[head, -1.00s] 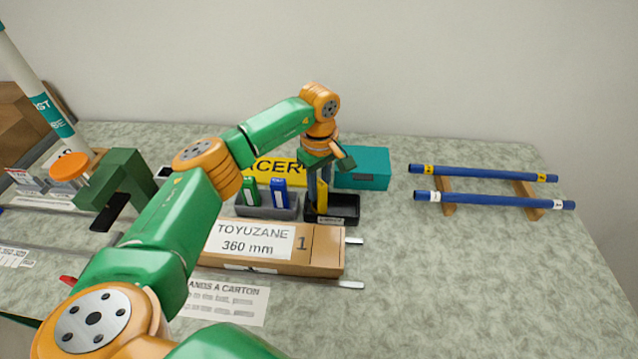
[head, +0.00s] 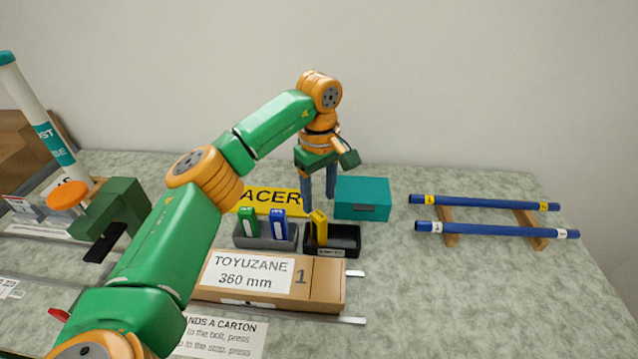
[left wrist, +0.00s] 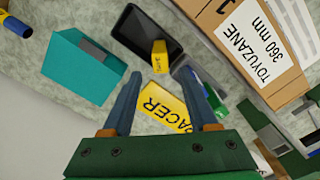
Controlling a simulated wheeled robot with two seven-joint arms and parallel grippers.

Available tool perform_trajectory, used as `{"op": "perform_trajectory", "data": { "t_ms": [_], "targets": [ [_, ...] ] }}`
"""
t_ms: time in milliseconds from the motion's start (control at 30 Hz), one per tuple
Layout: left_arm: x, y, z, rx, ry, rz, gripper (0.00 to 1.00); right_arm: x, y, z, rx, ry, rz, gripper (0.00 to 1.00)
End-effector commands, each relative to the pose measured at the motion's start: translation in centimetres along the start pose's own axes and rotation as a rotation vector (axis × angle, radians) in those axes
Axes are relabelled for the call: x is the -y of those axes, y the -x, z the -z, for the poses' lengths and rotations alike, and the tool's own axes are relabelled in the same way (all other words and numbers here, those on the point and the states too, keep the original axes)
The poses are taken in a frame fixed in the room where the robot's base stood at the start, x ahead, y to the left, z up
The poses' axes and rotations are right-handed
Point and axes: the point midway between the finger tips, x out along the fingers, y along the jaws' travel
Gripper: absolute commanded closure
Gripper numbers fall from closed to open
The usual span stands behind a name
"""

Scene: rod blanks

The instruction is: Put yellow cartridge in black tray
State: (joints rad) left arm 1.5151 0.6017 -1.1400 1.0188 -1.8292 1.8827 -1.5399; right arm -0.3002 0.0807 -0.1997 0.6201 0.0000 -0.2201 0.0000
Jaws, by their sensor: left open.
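The yellow cartridge (head: 319,228) stands upright in the left part of the black tray (head: 346,252). In the left wrist view the cartridge (left wrist: 160,57) stands inside the tray (left wrist: 128,22), close to one wall. My left gripper (head: 318,202) is open and empty, with its fingers pointing down behind and above the cartridge, apart from it. The left wrist view shows the two spread fingers (left wrist: 162,82) with nothing between them. My right gripper is not in view.
A grey holder (head: 265,243) with a green cartridge (head: 247,222) and a blue cartridge (head: 279,225) stands left of the tray. A teal box (head: 362,198) is behind it, a yellow sign (head: 270,198) behind the holder. A labelled carton (head: 327,285) lies in front. Blue rods (head: 490,229) rest at right.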

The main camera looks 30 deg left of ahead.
Motion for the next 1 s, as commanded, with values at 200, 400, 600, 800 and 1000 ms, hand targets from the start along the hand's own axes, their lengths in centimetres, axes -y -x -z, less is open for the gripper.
{"op": "perform_trajectory", "data": {
  "t_ms": [200,400,600,800,1000],
  "targets": [
    [-0.1,4.2,0.0,0.0,0.0,-0.001,0.41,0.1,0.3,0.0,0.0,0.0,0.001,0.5],
    [0.0,4.9,0.0,0.001,0.0,0.0,0.41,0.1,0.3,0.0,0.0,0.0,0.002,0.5],
    [0.0,4.8,0.0,0.0,0.0,0.0,0.41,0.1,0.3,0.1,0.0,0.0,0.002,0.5],
    [0.0,5.7,0.0,0.0,0.0,0.0,0.41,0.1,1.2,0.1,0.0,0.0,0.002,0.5],
    [0.0,10.6,0.0,0.0,0.0,0.0,0.41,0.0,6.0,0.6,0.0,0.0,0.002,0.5]
  ]
}}
